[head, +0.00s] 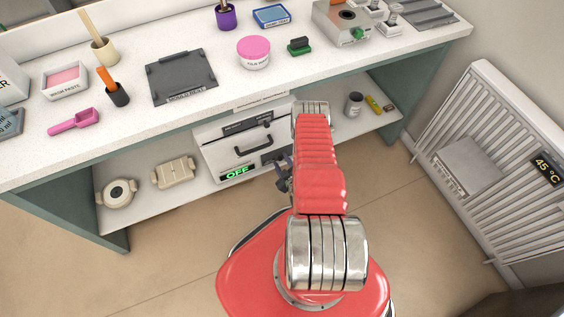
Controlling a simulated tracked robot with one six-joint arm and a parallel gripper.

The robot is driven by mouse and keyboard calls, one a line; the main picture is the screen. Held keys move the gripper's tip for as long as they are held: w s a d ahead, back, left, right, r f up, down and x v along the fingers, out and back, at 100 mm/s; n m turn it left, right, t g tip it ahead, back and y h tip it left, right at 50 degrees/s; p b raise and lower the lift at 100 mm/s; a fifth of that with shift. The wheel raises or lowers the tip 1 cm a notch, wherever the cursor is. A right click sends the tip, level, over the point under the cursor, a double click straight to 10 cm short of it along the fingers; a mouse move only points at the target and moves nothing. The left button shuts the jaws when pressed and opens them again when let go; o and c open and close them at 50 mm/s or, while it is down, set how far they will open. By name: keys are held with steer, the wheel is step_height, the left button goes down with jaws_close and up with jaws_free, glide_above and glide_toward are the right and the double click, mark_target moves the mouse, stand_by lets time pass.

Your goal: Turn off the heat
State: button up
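The white fusing kiln (215,150) stands on the lower shelf under the counter. Its front has a dark handle (253,144) and a lit green display reading OFF (237,173). A dark panel lies to the right of the handle, partly behind my arm. My gripper (284,170) is dark and small, at the kiln's lower right front. It is mostly hidden by my red arm. I cannot tell whether it touches the kiln or whether its fingers are open. The kiln's right side is hidden by the arm.
The white counter (130,125) above holds a grey mould tray (181,77), a pink-lidded jar (253,53) and brushes in holders. Beige moulds (174,172) sit left on the shelf, a grey jar (354,104) right. A radiator rack (505,150) with a 45 °C display stands right. Floor is clear.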

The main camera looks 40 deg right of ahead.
steer(key=v, duration=1.3)
steer(key=shift+s, duration=0.2)
